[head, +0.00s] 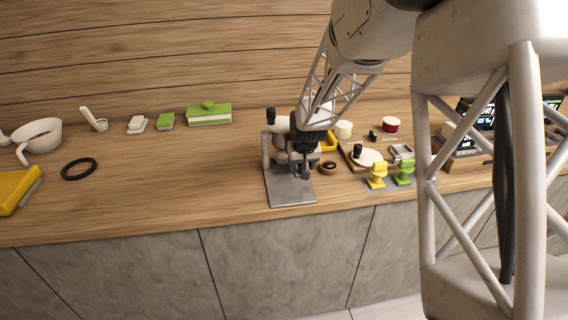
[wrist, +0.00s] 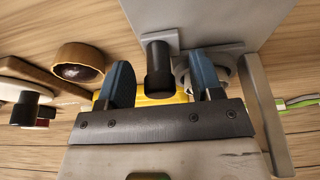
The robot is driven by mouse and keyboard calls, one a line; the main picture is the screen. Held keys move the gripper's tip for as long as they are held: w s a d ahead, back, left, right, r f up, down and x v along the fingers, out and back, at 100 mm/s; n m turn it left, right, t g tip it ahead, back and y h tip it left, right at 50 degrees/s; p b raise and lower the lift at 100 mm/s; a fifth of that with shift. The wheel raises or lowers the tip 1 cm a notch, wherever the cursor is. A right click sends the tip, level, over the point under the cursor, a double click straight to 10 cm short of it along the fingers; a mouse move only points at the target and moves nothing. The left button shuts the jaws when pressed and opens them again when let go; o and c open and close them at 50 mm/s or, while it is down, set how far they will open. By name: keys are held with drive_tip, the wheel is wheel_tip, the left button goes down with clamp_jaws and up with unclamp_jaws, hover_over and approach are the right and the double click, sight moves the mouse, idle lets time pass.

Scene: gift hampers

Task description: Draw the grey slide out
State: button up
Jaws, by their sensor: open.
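A grey metal stand (head: 290,192) with a flat base plate is on the wooden counter in the head view. In the wrist view, a black knob (wrist: 158,66) sticks out from a small grey piece (wrist: 160,38), which looks like the grey slide, against a larger grey plate (wrist: 205,18). My gripper (wrist: 162,84) is open, with one blue finger on each side of the knob and a gap to each. In the head view my gripper (head: 303,168) is low over the stand and hides part of it.
A small brown bowl (head: 328,167) is right of the stand; it also shows in the wrist view (wrist: 79,63). Yellow (head: 377,175) and green (head: 404,172) pieces stand further right. A black ring (head: 79,169) lies left. The counter between ring and stand is clear.

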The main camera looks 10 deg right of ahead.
drive_tip(key=c, duration=0.8)
drive_tip(key=shift+s, duration=5.25)
drive_tip(key=o, duration=0.3)
drive_tip(key=shift+s, duration=0.1)
drive_tip(key=o, duration=0.5)
drive_tip(key=shift+r, duration=0.1)
wheel_tip(320, 180, up, 7)
